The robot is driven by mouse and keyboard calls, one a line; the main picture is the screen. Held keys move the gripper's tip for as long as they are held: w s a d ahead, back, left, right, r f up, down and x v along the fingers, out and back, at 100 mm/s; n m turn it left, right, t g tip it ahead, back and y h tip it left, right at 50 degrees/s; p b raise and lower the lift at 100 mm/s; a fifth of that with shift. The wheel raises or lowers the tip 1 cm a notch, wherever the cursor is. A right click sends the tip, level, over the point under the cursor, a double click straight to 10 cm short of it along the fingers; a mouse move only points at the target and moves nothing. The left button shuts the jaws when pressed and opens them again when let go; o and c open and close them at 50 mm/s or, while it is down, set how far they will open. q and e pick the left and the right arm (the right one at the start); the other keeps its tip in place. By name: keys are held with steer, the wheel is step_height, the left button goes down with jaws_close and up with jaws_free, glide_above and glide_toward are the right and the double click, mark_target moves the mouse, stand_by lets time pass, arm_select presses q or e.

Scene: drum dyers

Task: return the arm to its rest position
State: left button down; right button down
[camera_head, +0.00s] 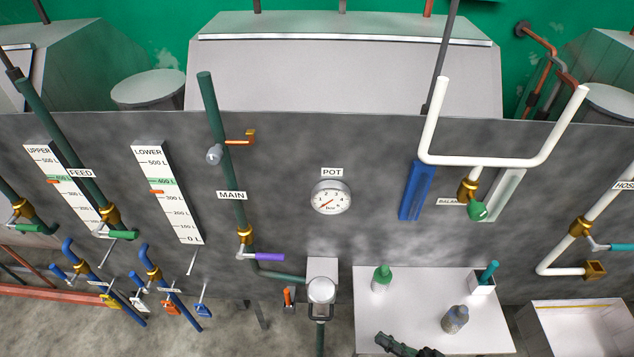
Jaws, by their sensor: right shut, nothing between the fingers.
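My right gripper (385,341) shows at the bottom edge, a dark shape over the front of the white table (410,300). It is shut and holds nothing. Most of my right arm is outside the picture. A grey bottle (455,319) stands on the table to the right of the gripper, apart from it. A green-topped bottle (381,278) stands farther back on the table. My left gripper is not in view.
A grey panel (300,150) with a gauge (330,197), pipes and valves rises behind the table. A small holder with a teal item (488,271) sits at the table's back right.

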steer(key=w+a+f+m+t+h, duration=0.2)
steer(key=w+f+t+h, duration=0.15)
steer(key=w+h, duration=0.45)
steer(key=w+d+f+m+h, duration=0.2)
steer(key=w+d+f+h, duration=0.2)
steer(key=d+h, duration=0.3)
steer(key=s+d+f+m+g+h, duration=0.1)
steer(key=s+d+f+g+h, duration=0.2)
steer(key=s+d+g, duration=0.45)
steer(key=s+d+f+g+h, duration=0.25)
steer(key=s+d, duration=0.25)
steer(key=s, duration=0.6)
step_height(320, 180, down, 36)
steer(key=s+a+g+b, duration=0.1)
steer(key=s+b, duration=0.2)
steer(key=b, duration=0.2)
steer(key=s+f+n+g+b, duration=0.1)
steer(key=s+f+b, duration=0.4)
steer(key=s+f, duration=1.4)
step_height(320, 180, down, 3)
steer(key=shift+s+a+f, duration=0.15)
steer(key=shift+f, duration=0.05)
